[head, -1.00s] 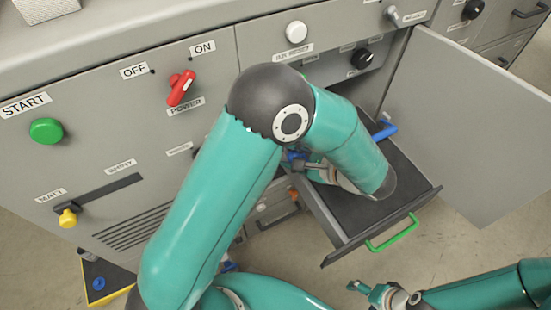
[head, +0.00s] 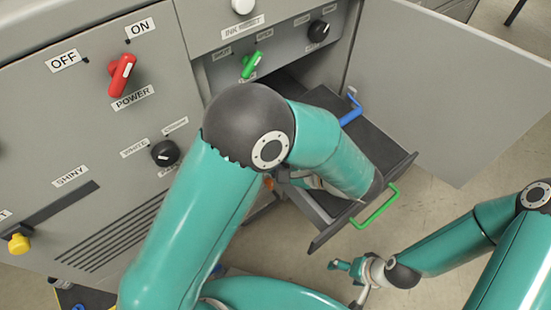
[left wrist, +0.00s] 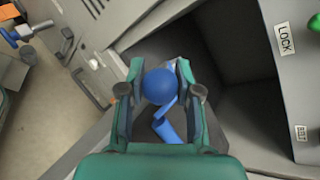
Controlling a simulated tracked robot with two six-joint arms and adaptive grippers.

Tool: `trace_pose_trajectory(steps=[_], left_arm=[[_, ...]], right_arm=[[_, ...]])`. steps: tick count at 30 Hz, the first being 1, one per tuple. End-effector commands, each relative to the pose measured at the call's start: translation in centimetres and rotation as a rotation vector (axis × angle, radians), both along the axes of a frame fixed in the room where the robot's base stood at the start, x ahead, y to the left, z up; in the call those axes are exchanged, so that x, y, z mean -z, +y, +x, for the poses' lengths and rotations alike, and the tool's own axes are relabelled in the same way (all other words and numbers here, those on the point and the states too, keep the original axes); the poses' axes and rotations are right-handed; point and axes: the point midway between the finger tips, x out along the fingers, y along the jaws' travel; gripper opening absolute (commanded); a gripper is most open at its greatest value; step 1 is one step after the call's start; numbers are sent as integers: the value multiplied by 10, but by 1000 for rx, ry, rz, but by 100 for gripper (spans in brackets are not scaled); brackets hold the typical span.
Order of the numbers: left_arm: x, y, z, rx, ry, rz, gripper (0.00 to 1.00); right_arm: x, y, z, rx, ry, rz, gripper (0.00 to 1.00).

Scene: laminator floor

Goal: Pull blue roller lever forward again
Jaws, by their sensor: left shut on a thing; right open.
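The blue roller lever shows in the left wrist view as a blue ball knob (left wrist: 158,87) on a bent blue rod. My left gripper (left wrist: 160,76) has a finger on each side of the knob and is shut on it. In the head view my left forearm covers most of this gripper and the knob. My right gripper (head: 344,266) is open and empty, low over the floor, apart from the machine.
A dark open drawer (head: 402,168) with a green handle (head: 377,207) juts out. A blue bar (head: 351,109) shows behind it, beside the open grey door (head: 450,90). The panel bears a red power switch (head: 121,75) and a green lever (head: 251,64).

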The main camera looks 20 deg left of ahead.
Motion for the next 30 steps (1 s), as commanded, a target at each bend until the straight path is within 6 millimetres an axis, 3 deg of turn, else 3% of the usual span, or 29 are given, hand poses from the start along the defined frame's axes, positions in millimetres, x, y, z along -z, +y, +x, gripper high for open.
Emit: trace_pose_trajectory(steps=[11,12,17,30], left_arm=[[3,1,-3,-5,11,1,0],[3,1,-3,-5,11,1,34],[3,0,-2,-4,9,1,60],[-8,-1,-1,-2,1,0,60]], right_arm=[[1,0,0,0,0,0,80],[1,0,0,0,0,0,80],[1,0,0,0,0,0,80],[0,0,0,0,0,0,80]])
